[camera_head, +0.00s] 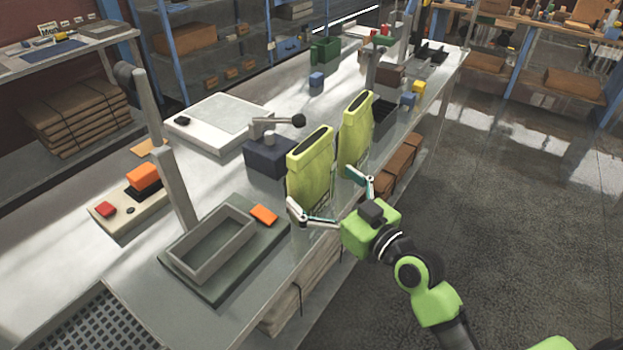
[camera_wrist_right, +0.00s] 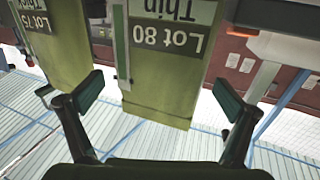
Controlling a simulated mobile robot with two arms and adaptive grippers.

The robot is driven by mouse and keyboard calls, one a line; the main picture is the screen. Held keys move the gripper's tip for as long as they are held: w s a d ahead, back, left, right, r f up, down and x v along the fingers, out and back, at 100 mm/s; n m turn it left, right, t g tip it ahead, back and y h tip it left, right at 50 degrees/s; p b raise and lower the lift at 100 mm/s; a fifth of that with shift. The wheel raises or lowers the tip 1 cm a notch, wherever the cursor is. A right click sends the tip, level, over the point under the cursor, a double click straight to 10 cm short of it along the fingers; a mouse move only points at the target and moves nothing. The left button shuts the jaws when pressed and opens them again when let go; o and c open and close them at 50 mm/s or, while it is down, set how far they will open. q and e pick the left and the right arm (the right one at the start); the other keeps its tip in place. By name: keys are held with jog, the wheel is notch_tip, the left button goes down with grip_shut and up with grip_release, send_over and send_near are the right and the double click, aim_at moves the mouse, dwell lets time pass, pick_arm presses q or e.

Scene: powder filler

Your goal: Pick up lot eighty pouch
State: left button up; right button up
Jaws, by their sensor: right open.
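The lot eighty pouch (camera_head: 309,172) is the nearer of two upright yellow-green pouches at the table's front edge. In the right wrist view the pouch (camera_wrist_right: 158,80) appears upside down, with a "Lot 80" label, between my finger pads. My right gripper (camera_head: 325,194) is open and empty in front of it, one finger towards each side of its lower part. The gripper's fingers (camera_wrist_right: 160,92) also show in the wrist view; I see no grip on the pouch. My left gripper is not in view.
A second pouch (camera_head: 355,130), labelled "Lot 75" in the wrist view (camera_wrist_right: 55,45), stands close beside the first. A dark blue block with a lever (camera_head: 268,156) is behind. A grey tray (camera_head: 214,243) and orange block (camera_head: 264,214) lie nearer. Open floor (camera_head: 530,200) is at right.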

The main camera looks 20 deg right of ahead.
jog(key=x, duration=0.4)
jog(key=shift+d+f+p, duration=0.1)
jog(key=shift+f+p, duration=0.15)
jog(key=shift+p, duration=0.1)
jog(key=shift+s, duration=0.1)
jog(key=c, duration=1.3)
jog(key=shift+r, duration=0.1)
